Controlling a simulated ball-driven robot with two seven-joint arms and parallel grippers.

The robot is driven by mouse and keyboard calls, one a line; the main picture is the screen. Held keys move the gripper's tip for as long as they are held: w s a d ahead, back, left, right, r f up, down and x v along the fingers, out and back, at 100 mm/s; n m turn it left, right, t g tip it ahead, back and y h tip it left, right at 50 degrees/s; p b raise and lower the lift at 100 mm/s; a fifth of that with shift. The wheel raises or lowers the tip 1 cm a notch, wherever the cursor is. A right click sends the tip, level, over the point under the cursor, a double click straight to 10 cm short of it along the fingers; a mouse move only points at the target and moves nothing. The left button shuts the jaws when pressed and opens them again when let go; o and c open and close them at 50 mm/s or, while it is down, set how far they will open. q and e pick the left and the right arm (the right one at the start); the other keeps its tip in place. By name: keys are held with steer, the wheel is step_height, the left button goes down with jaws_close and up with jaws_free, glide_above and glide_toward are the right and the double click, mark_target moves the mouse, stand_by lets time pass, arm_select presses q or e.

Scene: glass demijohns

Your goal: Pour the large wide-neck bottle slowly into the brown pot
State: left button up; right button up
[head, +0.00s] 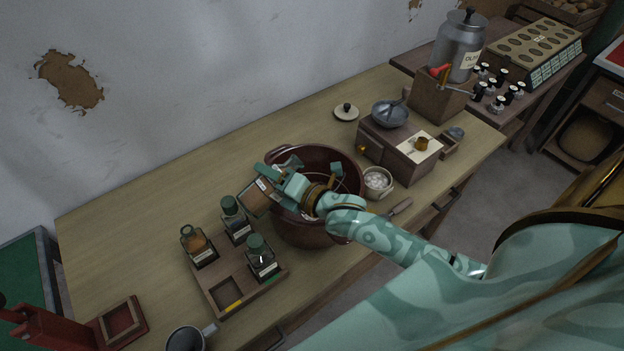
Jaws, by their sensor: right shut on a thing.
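The brown pot (305,236) stands on the wooden table, its round mouth open upward. My right gripper (272,183) is over the left part of the pot's mouth, shut on a squarish glass bottle (255,200) with brownish contents, which I take for the large wide-neck bottle. The bottle looks tilted, its body out past the pot's left rim. The gripper partly hides it, and I cannot tell whether anything flows out. My arm covers the pot's front right rim. My left gripper is not in view.
A wooden tray (216,290) with three stoppered bottles and an empty place is left of the pot. A bowl of white pieces (377,183) and a wooden box (398,150) are to its right. A metal mug (184,339) stands at the near edge. The back left table is clear.

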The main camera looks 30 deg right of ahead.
steer(key=shift+a+r+m, duration=0.1)
steer(key=shift+r+m, duration=0.25)
steer(key=shift+m, duration=0.05)
steer(key=shift+d+f+m+t+y+b, duration=0.25)
steer(key=shift+d+m+b, duration=0.25)
steer(key=shift+d+m, duration=0.3)
stand_by(1.2)
steer(key=shift+r+m+t+y+p, duration=0.3)
steer(key=shift+r+m, duration=0.25)
steer(key=shift+m, duration=0.25)
stand_by(2.5)
steer(key=shift+d+f+m, duration=0.1)
steer(key=shift+f+m, duration=0.05)
steer(key=shift+m, duration=0.35)
stand_by(1.8)
